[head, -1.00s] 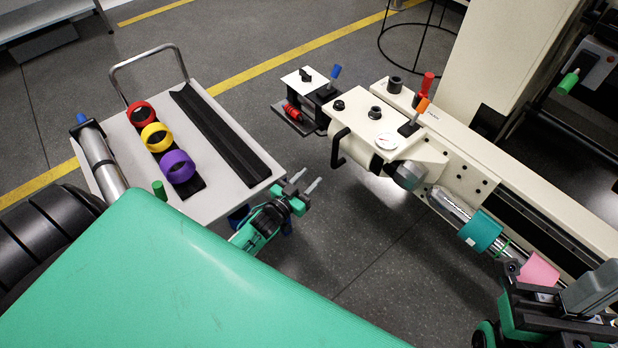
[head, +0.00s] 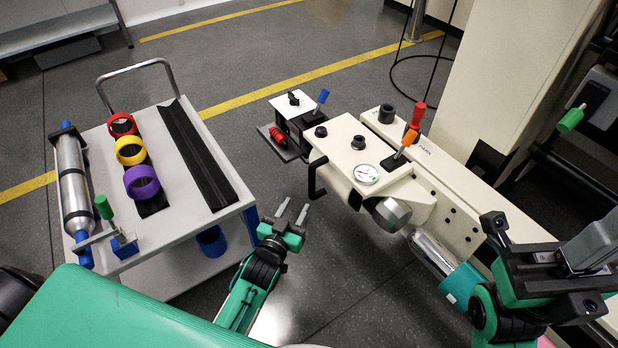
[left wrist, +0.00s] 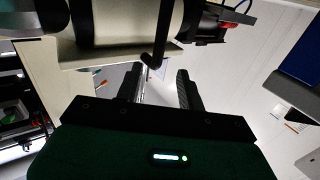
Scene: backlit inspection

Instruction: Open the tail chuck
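The cream tail unit of the machine (head: 350,140) stands right of centre in the head view, with a dial gauge (head: 367,174), an orange-handled lever (head: 408,141) and a grey chuck nose (head: 391,213). A black bent handle (head: 315,180) hangs from its near left side; it also shows in the left wrist view (left wrist: 152,55). My left gripper (head: 292,212) is open and empty, below and left of the handle and apart from it. My right gripper is at the right edge, beside the roll (head: 461,283); its fingertips are unclear.
A cart (head: 215,225) at left carries red, yellow and purple rings (head: 141,182), a black channel (head: 195,150) and a metal roller (head: 73,180). A blue-handled lever (head: 322,97) and a red lever (head: 417,115) stand on the machine. Open floor lies between cart and machine.

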